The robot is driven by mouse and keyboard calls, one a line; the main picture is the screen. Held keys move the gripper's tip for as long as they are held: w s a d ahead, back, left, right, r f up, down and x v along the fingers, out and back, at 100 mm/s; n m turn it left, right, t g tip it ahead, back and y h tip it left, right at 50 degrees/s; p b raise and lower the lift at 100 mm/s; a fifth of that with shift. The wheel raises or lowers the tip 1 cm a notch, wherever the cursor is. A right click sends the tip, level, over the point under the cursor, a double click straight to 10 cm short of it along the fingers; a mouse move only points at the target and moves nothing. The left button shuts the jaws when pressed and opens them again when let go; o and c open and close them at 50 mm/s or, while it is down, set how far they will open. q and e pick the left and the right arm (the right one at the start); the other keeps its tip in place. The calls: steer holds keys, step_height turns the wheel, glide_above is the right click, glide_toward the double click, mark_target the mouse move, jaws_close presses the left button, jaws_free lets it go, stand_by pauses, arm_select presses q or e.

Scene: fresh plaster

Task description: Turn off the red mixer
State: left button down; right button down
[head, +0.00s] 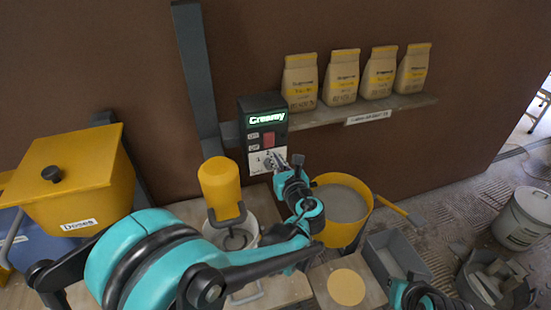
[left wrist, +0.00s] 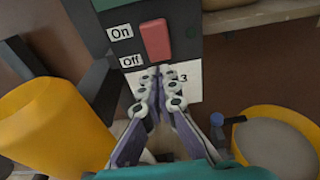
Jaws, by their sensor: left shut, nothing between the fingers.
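A white numbered plate (head: 255,165) is below the switch. My left gripper (head: 277,160) is shut and empty in front of this plate, its fingertips (left wrist: 157,74) just below the switch; contact cannot be told. A yellow mixer (head: 220,186) stands below, over a white bucket (head: 213,237). No red mixer body shows.
Several paper bags (head: 341,78) stand on a wall shelf (head: 345,113) right of the box. A yellow bucket (head: 330,232) of grey plaster stands at the gripper's right. A yellow bin (head: 75,178) is at left. A grey post (head: 197,70) runs beside the box.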

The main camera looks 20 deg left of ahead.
arm_select(q)
steer(key=s+d+f+p, duration=0.1)
steer(key=s+d, duration=0.4)
steer(key=s, duration=0.3)
steer(key=shift+d+f, duration=0.25)
steer(key=shift+f, duration=0.1)
steer(key=shift+s, duration=0.1)
